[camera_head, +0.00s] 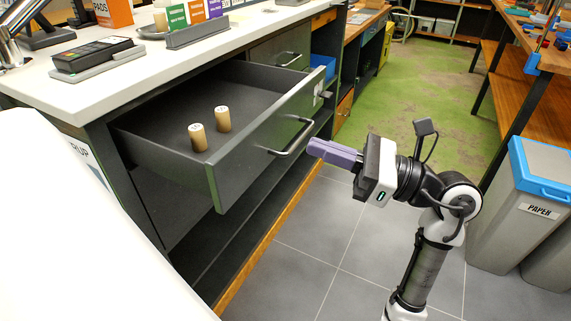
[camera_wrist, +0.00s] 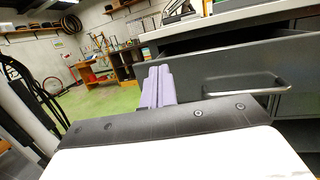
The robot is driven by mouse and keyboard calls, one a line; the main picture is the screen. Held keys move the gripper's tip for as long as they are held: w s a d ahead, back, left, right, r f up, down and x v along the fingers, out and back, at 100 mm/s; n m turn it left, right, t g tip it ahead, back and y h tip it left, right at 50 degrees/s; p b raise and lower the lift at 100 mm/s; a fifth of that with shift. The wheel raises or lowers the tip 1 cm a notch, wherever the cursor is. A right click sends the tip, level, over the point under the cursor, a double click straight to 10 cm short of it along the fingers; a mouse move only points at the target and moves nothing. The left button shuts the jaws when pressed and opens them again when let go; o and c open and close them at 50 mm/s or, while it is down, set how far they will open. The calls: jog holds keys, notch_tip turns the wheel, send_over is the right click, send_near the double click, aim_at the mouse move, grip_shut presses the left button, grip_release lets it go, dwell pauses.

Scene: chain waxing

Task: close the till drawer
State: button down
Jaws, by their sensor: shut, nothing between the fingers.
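The till drawer (camera_head: 240,138) is a dark grey drawer pulled out from under the white counter, with two small tan cylinders (camera_head: 197,137) standing inside it. Its front carries a metal bar handle (camera_head: 293,137). My gripper (camera_head: 312,147) has purple fingers that are shut and empty. Its tips are just right of the handle in the head view, in front of the drawer front. In the wrist view the fingers (camera_wrist: 158,72) point past the drawer front (camera_wrist: 225,70), with the handle (camera_wrist: 235,91) to their right. I cannot tell whether they touch the drawer.
The counter (camera_head: 75,77) holds a card terminal (camera_head: 92,54) and several coloured boxes. Another drawer (camera_head: 280,47) behind looks shut. A grey paper bin (camera_head: 520,205) stands at the right near wooden shelving. Tiled floor (camera_head: 320,230) lies clear in front of the counter.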

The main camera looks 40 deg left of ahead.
aim_at(186, 132)
jog(key=w+d+f+m+t, duration=0.2)
jog(key=w+d+f+t, duration=0.1)
jog(key=w+f+t, duration=0.25)
jog(key=shift+g+h, duration=0.5)
jog(key=shift+g, duration=0.15)
jog(key=p+x, duration=0.2)
jog(key=x, duration=1.1)
jog(key=shift+a+f, duration=0.15)
jog(key=shift+s+a+f+p, duration=0.15)
jog(key=shift+a+p, duration=0.15)
jog(key=shift+a, duration=0.25)
jog(key=p+x, duration=0.2)
jog(key=x, duration=2.3)
jog(key=shift+a, duration=0.35)
jog(key=shift+r, duration=0.3)
